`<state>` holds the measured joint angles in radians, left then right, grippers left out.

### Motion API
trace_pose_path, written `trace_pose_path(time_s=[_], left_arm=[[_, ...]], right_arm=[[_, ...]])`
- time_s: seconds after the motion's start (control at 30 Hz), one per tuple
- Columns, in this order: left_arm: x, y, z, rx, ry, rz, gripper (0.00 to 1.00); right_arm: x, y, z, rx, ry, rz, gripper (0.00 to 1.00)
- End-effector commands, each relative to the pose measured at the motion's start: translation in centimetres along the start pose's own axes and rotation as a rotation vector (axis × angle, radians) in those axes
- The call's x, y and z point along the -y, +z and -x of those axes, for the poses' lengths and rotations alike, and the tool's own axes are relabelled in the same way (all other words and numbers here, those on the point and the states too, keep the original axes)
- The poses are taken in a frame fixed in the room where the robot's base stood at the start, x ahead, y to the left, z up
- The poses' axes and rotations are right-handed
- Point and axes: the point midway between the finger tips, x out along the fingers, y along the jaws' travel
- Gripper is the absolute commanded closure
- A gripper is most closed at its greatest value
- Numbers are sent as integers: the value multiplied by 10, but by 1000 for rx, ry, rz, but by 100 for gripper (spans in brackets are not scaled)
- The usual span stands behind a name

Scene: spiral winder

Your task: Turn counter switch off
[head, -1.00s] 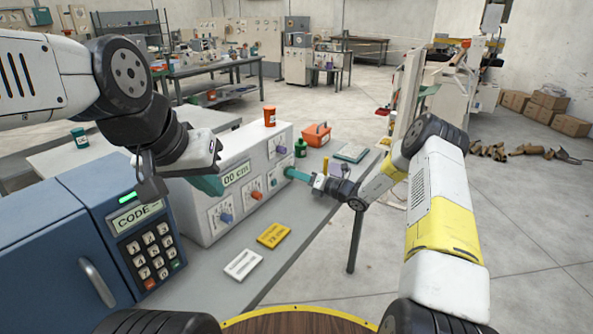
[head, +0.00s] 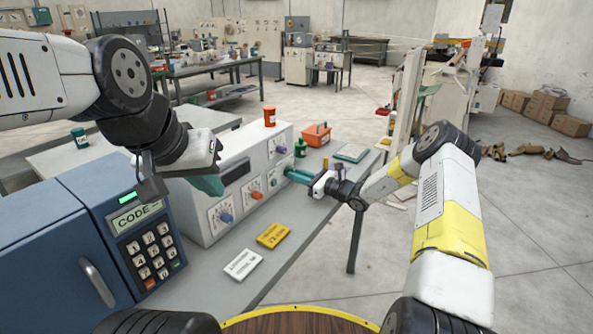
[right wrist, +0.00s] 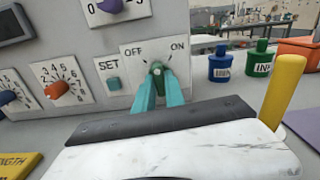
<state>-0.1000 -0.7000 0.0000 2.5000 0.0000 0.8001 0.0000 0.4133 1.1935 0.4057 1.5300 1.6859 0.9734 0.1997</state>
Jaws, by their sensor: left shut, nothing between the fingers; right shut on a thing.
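The white counter box (head: 205,212) stands on the grey bench, with its display (head: 237,171) dark. In the right wrist view its switch (right wrist: 157,66) sits on a plate marked OFF on the left and ON on the right. The teal fingers of my right gripper (right wrist: 158,82) are shut on the switch and hide most of it, so its exact angle is hard to tell. In the head view my right gripper (head: 289,173) reaches the box's right end. My left gripper (head: 210,186) is shut and empty, in front of the box's left part.
A SET button (right wrist: 113,83) and dials (right wrist: 67,87) lie left of the switch. Blue (right wrist: 223,66) and green (right wrist: 260,60) bottles and a yellow cylinder (right wrist: 284,88) stand to its right. A blue keypad cabinet (head: 135,240) is at the front left.

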Motion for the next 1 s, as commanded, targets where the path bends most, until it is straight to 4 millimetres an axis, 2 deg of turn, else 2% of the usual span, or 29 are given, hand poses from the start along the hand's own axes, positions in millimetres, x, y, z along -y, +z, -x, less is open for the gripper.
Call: trace_pose_path(time_s=[0.5, 1.0], left_arm=[[0, 0, 0, 0, 0, 0, 100], [0, 0, 0, 0, 0, 0, 100]], right_arm=[[1, -1, 1, -2, -1, 443, 100], [0, -1, 0, -2, -1, 626, 100]])
